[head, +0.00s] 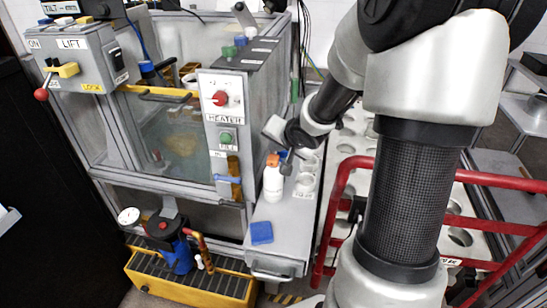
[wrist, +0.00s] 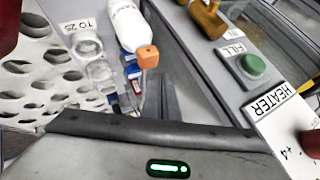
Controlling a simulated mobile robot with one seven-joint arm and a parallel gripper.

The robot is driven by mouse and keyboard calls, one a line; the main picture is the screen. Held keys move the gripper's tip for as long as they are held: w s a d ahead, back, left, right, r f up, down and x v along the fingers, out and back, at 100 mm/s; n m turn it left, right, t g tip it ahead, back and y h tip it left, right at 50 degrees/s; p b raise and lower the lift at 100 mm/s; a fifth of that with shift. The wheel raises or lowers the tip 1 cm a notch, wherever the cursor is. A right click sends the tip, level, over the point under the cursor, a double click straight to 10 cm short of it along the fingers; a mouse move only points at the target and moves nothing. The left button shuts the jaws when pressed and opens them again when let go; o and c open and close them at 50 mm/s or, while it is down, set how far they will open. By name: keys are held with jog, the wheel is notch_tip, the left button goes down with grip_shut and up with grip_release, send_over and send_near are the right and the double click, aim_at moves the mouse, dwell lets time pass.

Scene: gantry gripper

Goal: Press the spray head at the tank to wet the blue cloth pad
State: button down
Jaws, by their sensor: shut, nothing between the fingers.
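The spray bottle (head: 273,184) is white and stands upright on the narrow grey shelf (head: 285,215) beside the tank. Its orange spray head (head: 272,159) is on top, and it also shows in the wrist view (wrist: 148,57). My gripper (head: 287,168) is shut and empty, right beside the spray head in the head view; I cannot tell whether they touch. In the wrist view the closed fingers (wrist: 160,100) show just below the orange head. The blue cloth pad (head: 261,232) lies flat on the shelf in front of the bottle.
The tank (head: 170,140) with its heater panel (head: 222,100) and green fill button (head: 226,137) stands left of the bottle. Clear cups (head: 305,182) sit in the shelf to its right. A red rail (head: 340,190) and a perforated white rack (head: 460,237) lie farther right.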

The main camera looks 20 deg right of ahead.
aim_at(275, 160)
jog(key=shift+f, duration=0.1)
jog(key=shift+f, duration=0.35)
jog(key=shift+f+b, duration=0.55)
jog(key=shift+b, duration=0.05)
dwell(0.7)
jog(key=shift+r, duration=0.15)
jog(key=shift+r+p, duration=0.85)
jog(key=shift+p, duration=0.35)
jog(key=shift+r, duration=0.1)
notch_tip(275, 160, up, 6)
jog(key=p, duration=0.6)
jog(key=shift+p, duration=0.3)
